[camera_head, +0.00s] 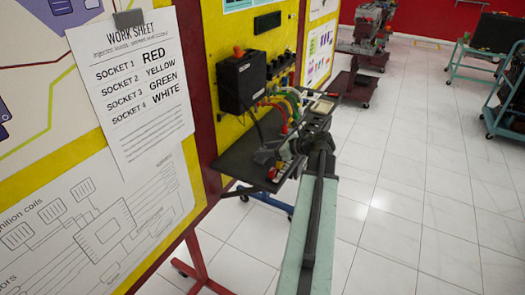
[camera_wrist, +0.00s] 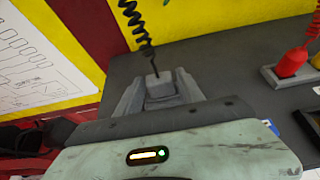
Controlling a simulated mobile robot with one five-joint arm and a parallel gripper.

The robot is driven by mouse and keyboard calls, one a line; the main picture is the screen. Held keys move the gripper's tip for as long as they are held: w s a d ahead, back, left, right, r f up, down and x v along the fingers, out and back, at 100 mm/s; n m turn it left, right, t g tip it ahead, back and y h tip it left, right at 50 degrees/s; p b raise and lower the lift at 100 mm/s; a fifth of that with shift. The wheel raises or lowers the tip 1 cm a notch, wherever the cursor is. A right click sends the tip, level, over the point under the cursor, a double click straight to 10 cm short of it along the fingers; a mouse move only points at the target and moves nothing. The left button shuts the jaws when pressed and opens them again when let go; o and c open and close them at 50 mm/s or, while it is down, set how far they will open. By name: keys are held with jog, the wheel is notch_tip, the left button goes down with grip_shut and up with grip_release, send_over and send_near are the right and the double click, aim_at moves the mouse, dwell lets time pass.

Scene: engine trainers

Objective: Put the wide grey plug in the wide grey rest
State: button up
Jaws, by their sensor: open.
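A grey plug (camera_wrist: 158,84) on a black coiled cord stands over the dark shelf in the wrist view. My gripper (camera_wrist: 160,88) is open, with one grey jaw to the left of the plug and the other to its right. I cannot tell whether either jaw touches it. The plug's lower part and what it stands on are hidden by my gripper. No empty wide grey rest can be clearly made out. In the head view, the area around my gripper (camera_head: 268,155) is small and partly hidden by my arm.
A red plug (camera_wrist: 293,63) stands in a grey holder (camera_wrist: 270,76) to the right. The dark shelf (camera_head: 237,158) is crowded with coloured cables below a black box (camera_head: 242,82). The yellow board with the work sheet (camera_head: 130,85) stands to the left.

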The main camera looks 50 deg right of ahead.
jog(key=shift+r+p+v, duration=0.2)
jog(key=shift+p+v, duration=0.3)
jog(key=shift+v, duration=0.5)
jog(key=shift+r+p+v, duration=0.15)
jog(key=shift+p+v, duration=0.35)
jog(key=shift+v, duration=0.55)
jog(key=shift+w, duration=0.2)
notch_tip(320, 180, up, 5)
jog(key=p, duration=0.4)
jog(key=shift+f+p, duration=0.2)
jog(key=shift+p, duration=0.1)
jog(key=o, duration=0.5)
jog(key=shift+o, duration=0.2)
